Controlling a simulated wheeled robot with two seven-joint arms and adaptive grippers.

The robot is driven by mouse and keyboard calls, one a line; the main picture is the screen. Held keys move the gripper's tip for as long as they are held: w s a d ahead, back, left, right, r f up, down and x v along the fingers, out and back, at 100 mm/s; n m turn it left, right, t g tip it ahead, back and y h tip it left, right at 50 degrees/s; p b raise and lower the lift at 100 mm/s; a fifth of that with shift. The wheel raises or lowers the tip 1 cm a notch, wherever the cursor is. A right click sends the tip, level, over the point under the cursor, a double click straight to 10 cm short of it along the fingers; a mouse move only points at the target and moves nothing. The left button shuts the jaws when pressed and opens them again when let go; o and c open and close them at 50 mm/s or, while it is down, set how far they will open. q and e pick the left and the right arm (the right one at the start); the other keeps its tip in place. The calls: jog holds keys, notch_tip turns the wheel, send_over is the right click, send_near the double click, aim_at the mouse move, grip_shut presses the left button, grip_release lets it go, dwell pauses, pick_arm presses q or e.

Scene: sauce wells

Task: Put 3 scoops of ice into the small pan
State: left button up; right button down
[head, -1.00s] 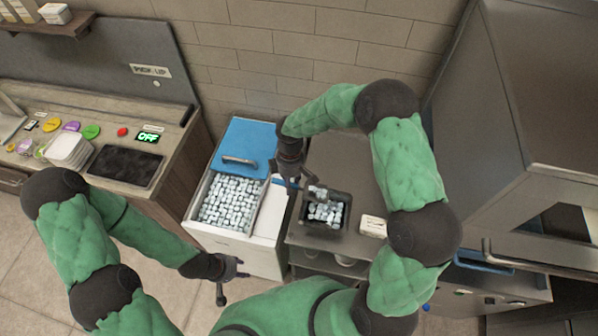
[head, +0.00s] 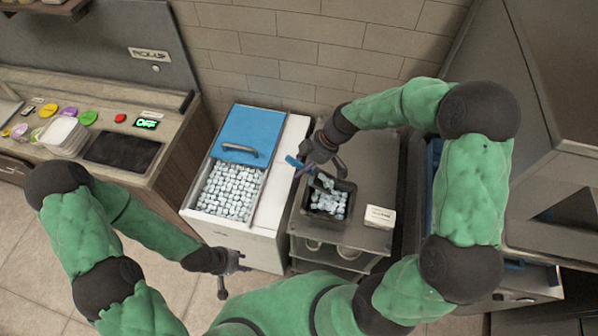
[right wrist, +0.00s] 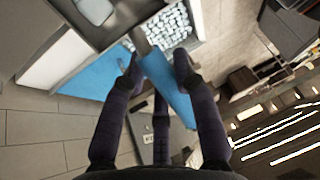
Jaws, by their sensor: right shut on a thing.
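The small dark pan (head: 347,188) stands on the grey counter right of the ice bin in the head view, with ice cubes (head: 328,203) in it. My right gripper (head: 318,163) is above its back edge, shut on the blue handle of a scoop (head: 294,162). The scoop's head (head: 325,182) is over the back of the pan; whether it holds ice is unclear. In the right wrist view the blue handle (right wrist: 166,87) lies between the fingers (right wrist: 154,72). The ice bin (head: 228,190) is full of cubes. My left gripper (head: 230,277) is open and empty, low in front of the bin.
A blue lid (head: 248,133) covers the bin's back part. A small white labelled block (head: 380,216) stands right of the pan. A counter at left holds a dark panel (head: 122,151), coloured buttons and white stacked containers (head: 62,135). A large metal appliance (head: 565,180) stands at right.

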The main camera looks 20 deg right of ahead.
jog(key=shift+s+d+r+t+y+b, duration=0.4)
jog(key=shift+d+y+b, duration=0.2)
jog(key=shift+b, duration=1.35)
jog(key=shift+s+d+r+t+y+b, duration=0.25)
jog(key=shift+d+r+y+b, duration=0.3)
jog(key=shift+b, duration=1.45)
jog(key=shift+s+d+r+t+y+b, duration=0.35)
jog(key=shift+d+y+b, duration=0.25)
jog(key=shift+b, duration=1.35)
jog(key=shift+s+d+r+y+b, duration=0.15)
jog(key=shift+r+y+b, duration=0.1)
jog(key=shift+b, duration=0.6)
jog(key=shift+d+r+n+t, duration=0.1)
jog(key=shift+r+n+t, duration=0.1)
jog(key=shift+n+t, duration=0.1)
